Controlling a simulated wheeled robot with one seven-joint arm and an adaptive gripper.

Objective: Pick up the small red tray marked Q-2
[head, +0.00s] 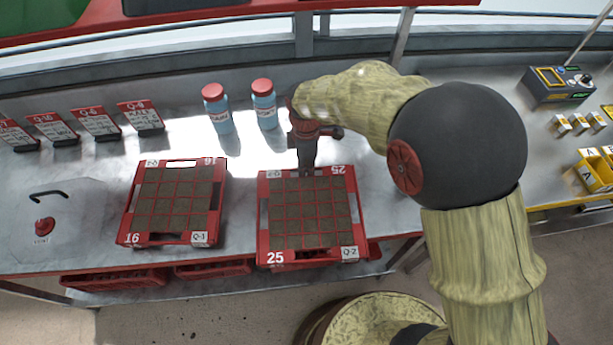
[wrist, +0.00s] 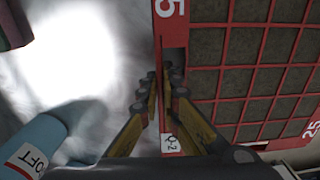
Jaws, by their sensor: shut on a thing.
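The small red tray marked Q-2 (head: 264,222), also marked 25, holds a grid of dark soil cells and is at the middle of the bench, near its front edge. My gripper (head: 307,168) comes down at the tray's far side. In the wrist view its fingers (wrist: 165,88) are shut on the tray's rim (wrist: 172,30), next to a Q-2 label. I cannot tell whether the tray is resting or slightly raised. My fingertips are partly hidden in the head view.
A similar red tray marked Q-1 (head: 131,200) lies to the left. Two blue bottles with red caps (head: 220,118) (head: 265,108) stand behind. Label cards (head: 141,118) line the back left. A control box (head: 560,84) and yellow bins (head: 597,172) are at right.

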